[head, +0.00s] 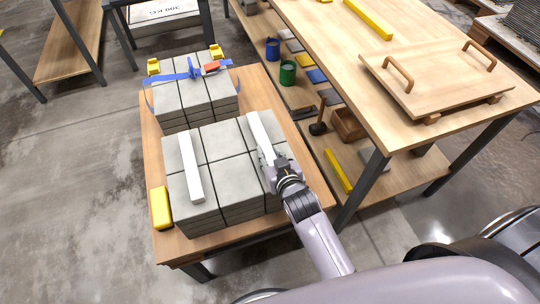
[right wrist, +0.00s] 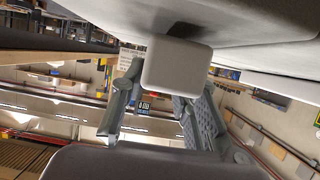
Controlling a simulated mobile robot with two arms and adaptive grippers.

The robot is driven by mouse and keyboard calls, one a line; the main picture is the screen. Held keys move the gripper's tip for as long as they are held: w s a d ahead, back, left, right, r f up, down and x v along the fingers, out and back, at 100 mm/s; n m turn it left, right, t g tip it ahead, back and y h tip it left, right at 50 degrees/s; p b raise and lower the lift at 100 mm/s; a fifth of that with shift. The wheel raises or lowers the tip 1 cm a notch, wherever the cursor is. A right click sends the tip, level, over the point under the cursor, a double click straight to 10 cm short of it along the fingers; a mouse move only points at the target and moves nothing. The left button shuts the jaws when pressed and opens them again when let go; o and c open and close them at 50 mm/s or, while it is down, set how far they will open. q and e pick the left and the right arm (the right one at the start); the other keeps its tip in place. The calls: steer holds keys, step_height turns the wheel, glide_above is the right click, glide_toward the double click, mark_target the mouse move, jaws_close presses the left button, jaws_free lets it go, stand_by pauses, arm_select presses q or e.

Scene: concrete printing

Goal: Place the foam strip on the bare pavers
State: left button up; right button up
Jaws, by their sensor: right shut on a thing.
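A white foam strip (head: 260,131) is held in my right gripper (head: 268,160), which is shut on its near end. The strip runs away from me over the right part of the front stack of bare grey pavers (head: 222,136). I cannot tell whether it touches them. In the right wrist view the strip's pale square end (right wrist: 177,66) shows between the fingers. A second white foam strip (head: 190,166) lies along the left part of the same stack. My left gripper is not in view.
The pavers stand on a low wooden table (head: 152,128). Behind is another paver stack (head: 196,97) with a blue strap (head: 190,72) and yellow corner pieces. A yellow block (head: 161,208) sits at the left edge. A workbench (head: 345,60) with a handled board (head: 432,82) stands close on the right.

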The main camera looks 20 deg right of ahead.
steer(key=shift+f, duration=0.25)
steer(key=shift+f, duration=0.1)
steer(key=o, duration=0.9)
steer(key=shift+o, duration=0.2)
steer(key=shift+r, duration=0.25)
steer(key=v, duration=1.2)
steer(key=shift+f, duration=0.15)
